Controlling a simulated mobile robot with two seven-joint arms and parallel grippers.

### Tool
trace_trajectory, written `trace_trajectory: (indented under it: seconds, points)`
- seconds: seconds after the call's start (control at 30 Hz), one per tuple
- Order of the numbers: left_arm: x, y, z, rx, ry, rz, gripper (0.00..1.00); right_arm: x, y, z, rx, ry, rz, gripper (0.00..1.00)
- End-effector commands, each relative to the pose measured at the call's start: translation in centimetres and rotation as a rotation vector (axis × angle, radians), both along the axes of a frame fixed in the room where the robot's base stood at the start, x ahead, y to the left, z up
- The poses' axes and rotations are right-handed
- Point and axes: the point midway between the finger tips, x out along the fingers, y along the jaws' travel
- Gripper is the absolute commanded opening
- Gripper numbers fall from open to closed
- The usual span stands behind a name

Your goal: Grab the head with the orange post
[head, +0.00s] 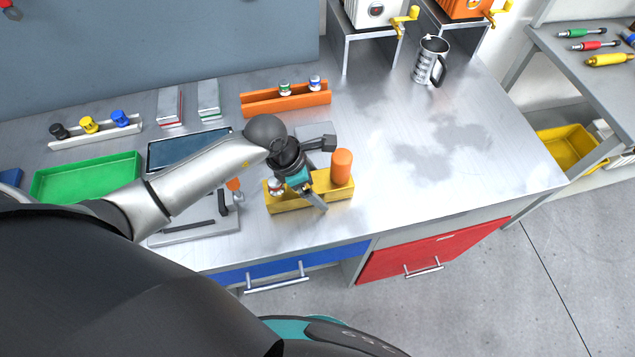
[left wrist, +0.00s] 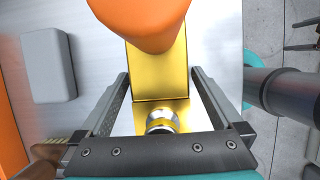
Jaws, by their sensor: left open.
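A yellow holder (head: 312,196) lies on the grey bench. An orange post (head: 341,167) stands upright at its right end. A small silver head (head: 275,187) sits at its left end. My left gripper (head: 314,184) is over the holder, left of the orange post, open. In the left wrist view, the open left gripper (left wrist: 160,75) has a finger on each side of the yellow holder (left wrist: 158,85). The orange post (left wrist: 145,18) is beyond the fingertips and apart from them. The silver head (left wrist: 162,122) is between the fingers near the palm. My right gripper is not in view.
An orange holder (head: 287,101) with small heads lies behind. A grey block (head: 313,131) is just behind the yellow holder. A tablet (head: 188,148), a green tray (head: 86,178) and a grey plate device (head: 200,226) are left. The bench's right side is clear up to a mug (head: 429,62).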

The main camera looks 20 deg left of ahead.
Motion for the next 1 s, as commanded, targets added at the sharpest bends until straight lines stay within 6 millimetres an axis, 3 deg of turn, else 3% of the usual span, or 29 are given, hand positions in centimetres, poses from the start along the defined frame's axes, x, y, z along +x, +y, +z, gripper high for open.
trace_trajectory:
  seconds: [0.17,1.0]
  points:
    - [0.02,-0.01,0.01,0.0,0.0,0.0,1.0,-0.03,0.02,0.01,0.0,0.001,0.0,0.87]
    - [0.0,0.02,0.03,0.0,0.0,0.001,0.07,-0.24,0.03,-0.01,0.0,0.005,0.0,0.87]
